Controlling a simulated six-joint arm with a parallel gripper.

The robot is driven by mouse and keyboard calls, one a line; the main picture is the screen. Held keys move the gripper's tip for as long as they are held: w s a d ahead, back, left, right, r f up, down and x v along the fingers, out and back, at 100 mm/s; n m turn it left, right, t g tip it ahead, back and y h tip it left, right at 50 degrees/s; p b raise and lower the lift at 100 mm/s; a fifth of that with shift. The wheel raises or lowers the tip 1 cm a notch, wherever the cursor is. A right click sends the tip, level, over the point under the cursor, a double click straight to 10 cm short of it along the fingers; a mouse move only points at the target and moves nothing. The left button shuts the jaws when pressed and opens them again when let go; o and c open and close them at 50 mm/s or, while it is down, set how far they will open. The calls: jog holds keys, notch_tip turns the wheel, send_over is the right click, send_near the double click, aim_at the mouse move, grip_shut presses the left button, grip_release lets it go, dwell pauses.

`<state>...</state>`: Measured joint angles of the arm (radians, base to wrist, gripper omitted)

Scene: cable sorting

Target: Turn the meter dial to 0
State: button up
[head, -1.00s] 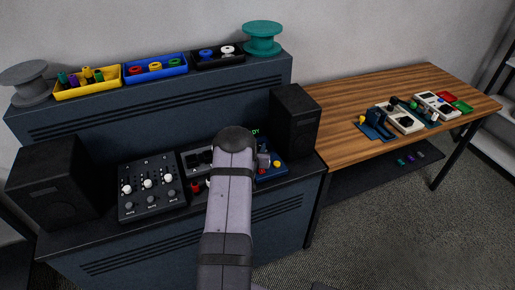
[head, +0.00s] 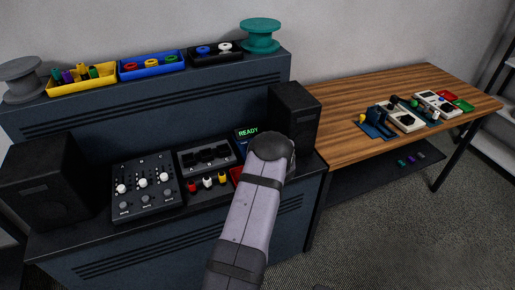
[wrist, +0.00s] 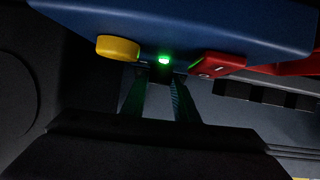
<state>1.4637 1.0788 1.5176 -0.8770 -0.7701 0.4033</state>
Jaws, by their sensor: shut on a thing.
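Two white boxes that look like meters lie on the wooden table at right in the head view, the nearer meter (head: 411,127) and the farther meter (head: 428,97). Each has a dark part that may be a dial; any setting is too small to read. My gripper (wrist: 160,88) is far from them, at a blue device (wrist: 230,22) on the dark console. In the wrist view its fingers are shut on a small dark part below the device's green light (wrist: 164,60). A yellow knob (wrist: 118,48) and a red switch (wrist: 217,64) flank it. My arm hides the gripper in the head view.
A green READY display (head: 248,132) stands beside a black speaker (head: 293,112). A mixer panel (head: 145,188) and red, white and yellow plugs (head: 207,183) are to the left. A blue stand (head: 376,124) sits beside the nearer meter. The wooden table's left part is clear.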

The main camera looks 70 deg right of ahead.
jog(key=shift+s+d+n+t+y, duration=0.15)
jog(key=shift+s+n+t+y, duration=0.05)
jog(key=shift+n+t+y, duration=0.5)
jog(key=shift+n+t, duration=0.3)
jog(key=shift+r, duration=0.1)
jog(key=o, duration=1.1)
jog(key=shift+c, duration=0.2)
jog(key=shift+b+v, duration=1)
jog(key=shift+v, duration=2.6)
jog(key=shift+r, duration=0.1)
